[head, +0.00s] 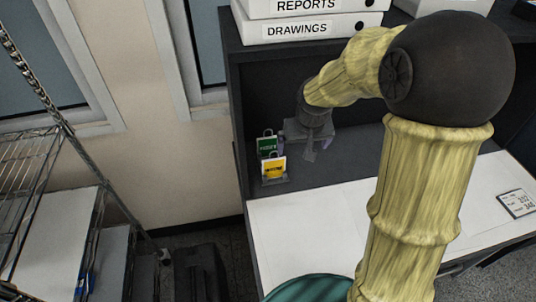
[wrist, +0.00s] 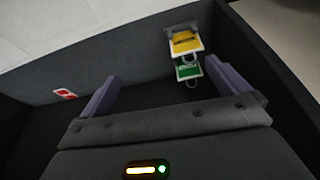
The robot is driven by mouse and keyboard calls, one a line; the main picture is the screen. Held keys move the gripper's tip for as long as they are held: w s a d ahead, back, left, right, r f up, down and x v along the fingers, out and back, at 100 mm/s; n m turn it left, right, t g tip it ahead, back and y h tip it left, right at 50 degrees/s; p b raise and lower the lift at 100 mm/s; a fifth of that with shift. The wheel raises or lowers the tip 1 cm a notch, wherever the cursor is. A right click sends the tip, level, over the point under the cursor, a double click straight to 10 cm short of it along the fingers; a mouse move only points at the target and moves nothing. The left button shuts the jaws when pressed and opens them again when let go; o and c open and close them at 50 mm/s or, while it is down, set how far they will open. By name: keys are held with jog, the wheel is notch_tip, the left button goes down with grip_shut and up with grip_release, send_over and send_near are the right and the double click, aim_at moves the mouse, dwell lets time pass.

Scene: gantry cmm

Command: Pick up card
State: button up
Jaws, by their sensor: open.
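Two small cards with clips or loops at their tops stand at the left side of the dark recess. The green card (head: 267,145) is behind the yellow and white card (head: 274,168) in the head view. In the wrist view, the yellow card (wrist: 184,43) is above the green card (wrist: 187,72), toward the right finger. My gripper (head: 309,149) is to the right of both cards, apart from them. In the wrist view, my gripper (wrist: 161,72) has its two purple-grey fingers spread, with nothing held between them.
The recess wall (head: 239,125) is close on the cards' left. White binders (head: 310,28) lie on top of the unit. A white worktop (head: 380,215) with a printed label (head: 517,203) lies in front. A red and white tag (wrist: 65,94) shows left. A wire rack (head: 45,175) stands left.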

jog(key=w+a+f+b, duration=0.2)
jog(key=w+a, duration=0.2)
jog(key=w, duration=0.3)
jog(key=w+a+f+t+b, duration=0.1)
jog(key=w+a+f+b, duration=0.2)
jog(key=w, duration=0.5)
jog(key=shift+a+f+n+y+b, duration=0.3)
jog(key=shift+a+y, duration=0.1)
jog(key=shift+a, duration=0.15)
send_near(268, 143)
jog(key=shift+w+a+f, duration=0.2)
jog(key=shift+w+f, duration=0.15)
jog(key=shift+w, duration=0.1)
jog(key=x, duration=0.2)
jog(key=p+x, duration=0.1)
jog(key=x, duration=0.2)
jog(key=shift+w+d, duration=0.1)
jog(key=shift+w, duration=0.2)
jog(key=shift+c, duration=0.4)
jog(key=c, duration=1.2)
